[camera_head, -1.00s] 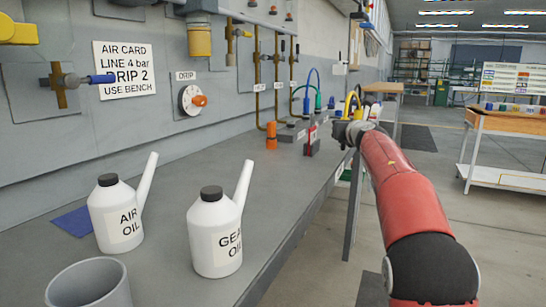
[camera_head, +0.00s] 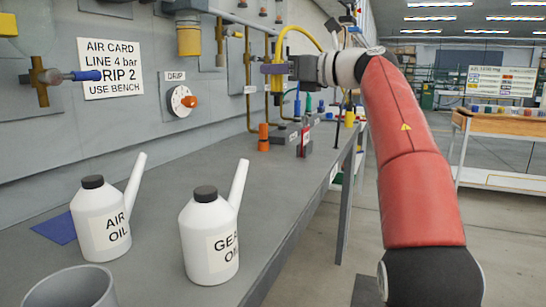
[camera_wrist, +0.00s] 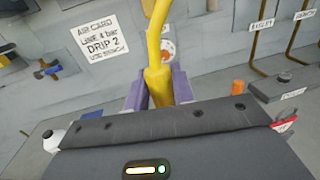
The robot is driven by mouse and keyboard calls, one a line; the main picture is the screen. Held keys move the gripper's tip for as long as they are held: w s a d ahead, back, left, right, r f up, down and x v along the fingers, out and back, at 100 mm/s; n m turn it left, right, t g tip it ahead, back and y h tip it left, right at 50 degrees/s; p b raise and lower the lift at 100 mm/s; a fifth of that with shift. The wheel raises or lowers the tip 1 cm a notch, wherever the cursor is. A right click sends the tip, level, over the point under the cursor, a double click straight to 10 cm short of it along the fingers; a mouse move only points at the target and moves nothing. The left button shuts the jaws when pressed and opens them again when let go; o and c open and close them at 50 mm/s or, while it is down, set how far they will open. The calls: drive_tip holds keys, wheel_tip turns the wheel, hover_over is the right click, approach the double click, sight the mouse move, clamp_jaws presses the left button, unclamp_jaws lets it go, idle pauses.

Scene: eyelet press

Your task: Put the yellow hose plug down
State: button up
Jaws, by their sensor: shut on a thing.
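My gripper (camera_head: 272,69) is shut on the yellow hose plug (camera_head: 277,84), up in the air above the far part of the grey bench. In the wrist view the yellow plug (camera_wrist: 158,82) stands between the two purple-grey fingers, with its yellow hose (camera_wrist: 157,35) running up out of the picture. In the head view the yellow hose (camera_head: 298,29) arches up and back to the right behind my wrist. The plug's lower end is hidden in the wrist view.
The grey bench (camera_head: 180,180) has clear room in its middle. The air oil bottle (camera_head: 102,222), gear oil bottle (camera_head: 209,245) and grey cup (camera_head: 70,290) stand near. An orange cylinder (camera_head: 263,138) and dark blocks (camera_head: 285,134) stand at the far end. Pipes (camera_head: 249,90) line the wall.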

wheel_tip(320, 180, down, 17)
drive_tip(key=b, duration=0.8)
drive_tip(key=shift+f, duration=0.15)
drive_tip(key=o, duration=1)
drive_tip(key=shift+d, duration=0.2)
drive_tip(key=b+v, duration=0.1)
drive_tip(key=v, duration=1)
drive_tip(key=shift+s+d, duration=0.2)
drive_tip(key=shift+d, duration=0.1)
